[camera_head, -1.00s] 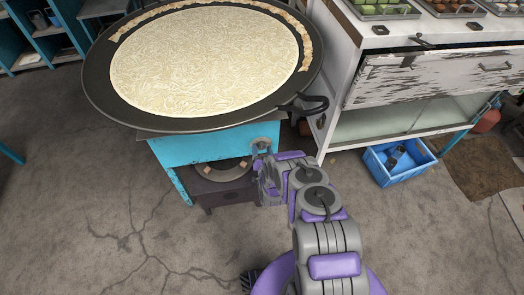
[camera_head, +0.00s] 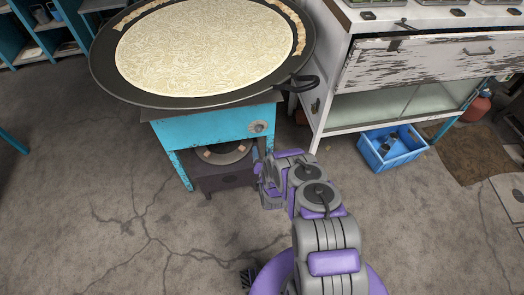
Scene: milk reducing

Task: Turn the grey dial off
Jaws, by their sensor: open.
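The grey dial (camera_head: 257,127) is a small round knob on the front of the turquoise stove stand (camera_head: 205,130), near its right corner. It shows clear of my gripper. Which way the dial points is too small to tell. My grey and purple gripper (camera_head: 260,156) is just below the dial in the picture, open and apart from it. Its fingertips are small and partly hidden by my own arm.
A large black pan (camera_head: 110,75) holding pale milk sits above the stand, its handle (camera_head: 304,84) overhanging to the right. A dark burner box (camera_head: 226,176) is below. A white cabinet (camera_head: 335,70) and blue crate (camera_head: 391,165) stand right. Floor in front is open.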

